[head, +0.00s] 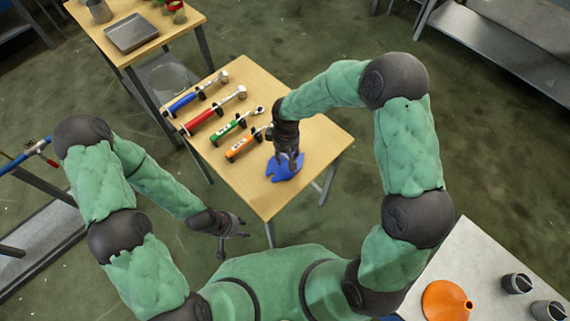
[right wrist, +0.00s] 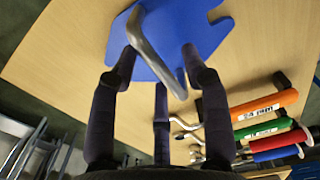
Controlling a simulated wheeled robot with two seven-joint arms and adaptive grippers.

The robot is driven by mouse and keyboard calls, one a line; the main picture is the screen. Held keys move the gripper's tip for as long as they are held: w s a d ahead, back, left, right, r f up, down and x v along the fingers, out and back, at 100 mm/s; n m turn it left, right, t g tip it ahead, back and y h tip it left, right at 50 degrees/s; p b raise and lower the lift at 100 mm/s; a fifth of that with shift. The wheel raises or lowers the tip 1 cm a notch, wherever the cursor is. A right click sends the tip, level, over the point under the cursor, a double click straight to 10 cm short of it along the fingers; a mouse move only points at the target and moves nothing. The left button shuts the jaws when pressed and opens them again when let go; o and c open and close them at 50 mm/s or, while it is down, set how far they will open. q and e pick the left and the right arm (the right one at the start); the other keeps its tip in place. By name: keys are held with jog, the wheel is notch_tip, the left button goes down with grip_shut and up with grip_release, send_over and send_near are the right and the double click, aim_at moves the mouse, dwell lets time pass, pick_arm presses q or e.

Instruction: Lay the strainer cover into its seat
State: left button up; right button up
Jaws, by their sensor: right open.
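A flat blue notched plate (head: 284,171) lies on the wooden table, near its front corner. It also shows in the right wrist view (right wrist: 205,35), with a bent grey metal bar (right wrist: 152,45) across it. I take this to be the strainer cover, but cannot be sure. My right gripper (head: 288,157) is right over the plate, fingers pointing down. In the right wrist view its fingers (right wrist: 160,70) are spread near the bar; contact cannot be told. My left gripper (head: 236,229) is open and empty, left of the table's front corner. I cannot make out the seat.
Blue (head: 192,97), red (head: 214,110), green (head: 238,124) and orange (head: 245,145) handled tools lie in a row on the wooden table (head: 310,130), left of my right gripper. A grey tray (head: 131,33) is on a farther table. An orange funnel (head: 446,301) stands front right.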

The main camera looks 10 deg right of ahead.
jog(key=shift+f, duration=0.55)
grip_shut()
jog(key=shift+r, duration=0.1)
jog(key=shift+r, duration=0.1)
